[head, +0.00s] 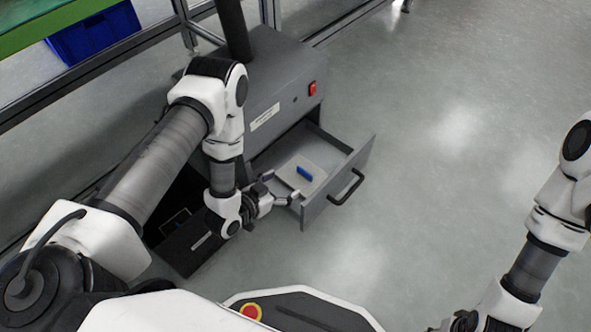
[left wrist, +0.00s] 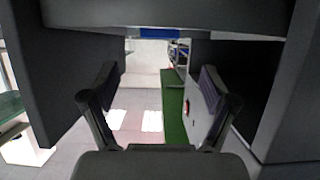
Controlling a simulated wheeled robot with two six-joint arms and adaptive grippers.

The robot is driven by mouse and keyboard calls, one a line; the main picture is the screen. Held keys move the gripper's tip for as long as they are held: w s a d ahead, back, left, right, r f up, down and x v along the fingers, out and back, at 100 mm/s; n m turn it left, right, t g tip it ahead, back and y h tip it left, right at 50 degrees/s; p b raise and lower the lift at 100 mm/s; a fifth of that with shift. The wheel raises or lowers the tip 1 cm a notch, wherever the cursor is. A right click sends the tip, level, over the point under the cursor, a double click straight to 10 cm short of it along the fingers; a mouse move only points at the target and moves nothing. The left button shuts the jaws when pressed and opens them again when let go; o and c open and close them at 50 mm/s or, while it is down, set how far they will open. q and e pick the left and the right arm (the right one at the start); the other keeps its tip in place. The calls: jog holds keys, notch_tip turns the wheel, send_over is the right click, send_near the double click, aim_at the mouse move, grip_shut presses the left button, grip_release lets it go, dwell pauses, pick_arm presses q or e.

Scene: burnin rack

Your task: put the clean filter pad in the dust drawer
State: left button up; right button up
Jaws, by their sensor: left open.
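The dust drawer (head: 338,186) is pulled out of the grey machine. A pale, near-white filter pad (head: 312,189) with a blue tab (head: 305,174) lies inside it. My left gripper (head: 283,187) is open at the drawer's left side, its fingertips close to the pad's left edge; I cannot tell whether they touch the drawer. In the left wrist view the two fingers (left wrist: 158,100) stand wide apart with nothing gripped between them. My right gripper (head: 464,321) shows only in part at the bottom edge, and its fingers are not clear.
The grey machine (head: 272,75) carries a red switch (head: 312,88). A black labelled box (head: 190,255) stands on the floor left of the drawer, beneath my left arm. A blue bin (head: 95,35) is at the upper left. The floor (head: 440,130) right of the drawer is clear.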

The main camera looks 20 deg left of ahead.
pick_arm(q)
jog(key=shift+v, duration=0.8)
jog(key=s+a+n+g+y, duration=0.1)
jog(key=s+n+g+y, duration=0.1)
jog(key=s+g, duration=0.4)
jog(key=s+a+n+g+y, duration=0.1)
jog(key=s+g, duration=0.5)
jog(key=s, duration=1)
jog(key=shift+a+f+n+g+y, duration=0.3)
jog(key=shift+f+n+g+y, duration=0.15)
jog(key=shift+n+y, duration=0.3)
pick_arm(e)
jog(key=shift+r, duration=0.35)
